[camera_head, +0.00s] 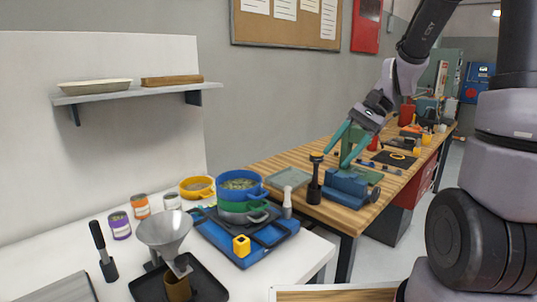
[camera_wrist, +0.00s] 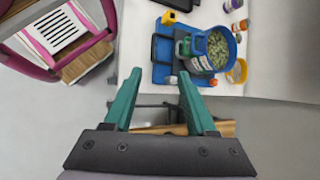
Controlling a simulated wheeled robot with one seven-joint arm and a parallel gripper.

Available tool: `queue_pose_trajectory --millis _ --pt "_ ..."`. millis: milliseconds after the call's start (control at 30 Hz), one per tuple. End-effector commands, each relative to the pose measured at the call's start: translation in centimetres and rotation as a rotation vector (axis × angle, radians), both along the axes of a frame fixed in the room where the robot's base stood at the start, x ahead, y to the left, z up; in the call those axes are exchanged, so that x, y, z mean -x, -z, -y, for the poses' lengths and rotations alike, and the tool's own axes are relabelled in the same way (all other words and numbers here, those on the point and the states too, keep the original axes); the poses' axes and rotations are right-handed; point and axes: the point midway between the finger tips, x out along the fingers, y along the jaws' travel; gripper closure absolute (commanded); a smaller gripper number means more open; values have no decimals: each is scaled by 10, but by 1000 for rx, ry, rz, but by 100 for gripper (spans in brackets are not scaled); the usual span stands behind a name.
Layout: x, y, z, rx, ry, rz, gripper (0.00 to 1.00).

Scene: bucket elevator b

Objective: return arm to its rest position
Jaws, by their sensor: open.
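My gripper (camera_head: 338,160) hangs in the air at the right of the head view, in front of the wooden workbench. Its two teal fingers are apart with nothing between them, as the wrist view also shows (camera_wrist: 159,75). My arm reaches up and back toward the right edge of the head view. A blue pot (camera_head: 240,186) with green contents stands on a green pot (camera_head: 243,215) on the blue stand on the white table. The blue pot also shows in the wrist view (camera_wrist: 213,49), beyond the fingertips and apart from them.
The white table (camera_head: 290,262) also holds a metal funnel (camera_head: 164,232), a yellow block (camera_head: 241,246), an orange pot (camera_head: 197,187) and small cans. A blue vise (camera_head: 347,186) sits on the workbench (camera_head: 262,170) behind my gripper. A pink-framed item (camera_wrist: 62,38) shows at the wrist view's upper left.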

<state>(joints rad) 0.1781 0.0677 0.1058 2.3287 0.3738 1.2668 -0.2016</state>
Motion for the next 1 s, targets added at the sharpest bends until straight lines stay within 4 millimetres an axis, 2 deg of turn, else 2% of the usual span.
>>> queue_pose_trajectory --millis 33,400,600,767,1000 --pt "7 -14 4 50 -20 70 43" --pt "54 -93 45 368 -94 541 43" --pt "75 -127 62 479 -97 750 43" --pt "84 -139 69 519 -94 828 43" --pt "85 -140 70 524 -93 840 43"
